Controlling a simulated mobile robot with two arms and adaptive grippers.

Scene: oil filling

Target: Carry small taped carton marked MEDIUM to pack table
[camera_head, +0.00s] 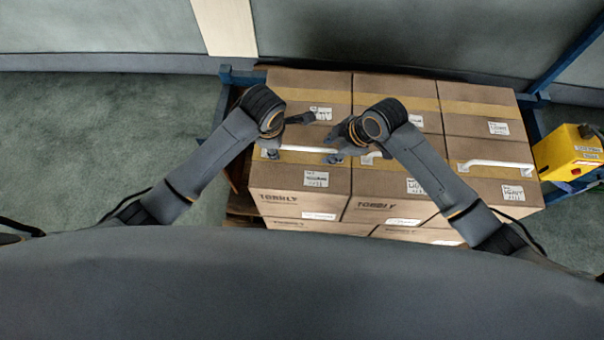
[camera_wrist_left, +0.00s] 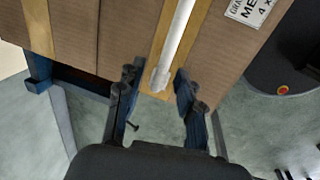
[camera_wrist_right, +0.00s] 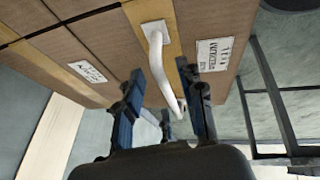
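A brown taped carton (camera_head: 285,177) with a white bar handle (camera_head: 303,149) on its top sits at the front left of a carton stack. Its label starts "ME" in the left wrist view (camera_wrist_left: 249,10); the rest is cut off. My left gripper (camera_head: 272,153) is at the handle's left end; in the left wrist view its fingers (camera_wrist_left: 155,78) stand apart on either side of the handle end. My right gripper (camera_head: 338,152) is at the right end; in the right wrist view its fingers (camera_wrist_right: 162,72) stand apart around the handle (camera_wrist_right: 160,62). Both look open.
Similar cartons (camera_head: 492,165) stand tightly beside and behind, some with white handles, with more below. A blue rack frame (camera_head: 545,85) surrounds the stack. A yellow box with a red button (camera_head: 570,152) is at the right. Floor (camera_head: 90,140) at the left is clear.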

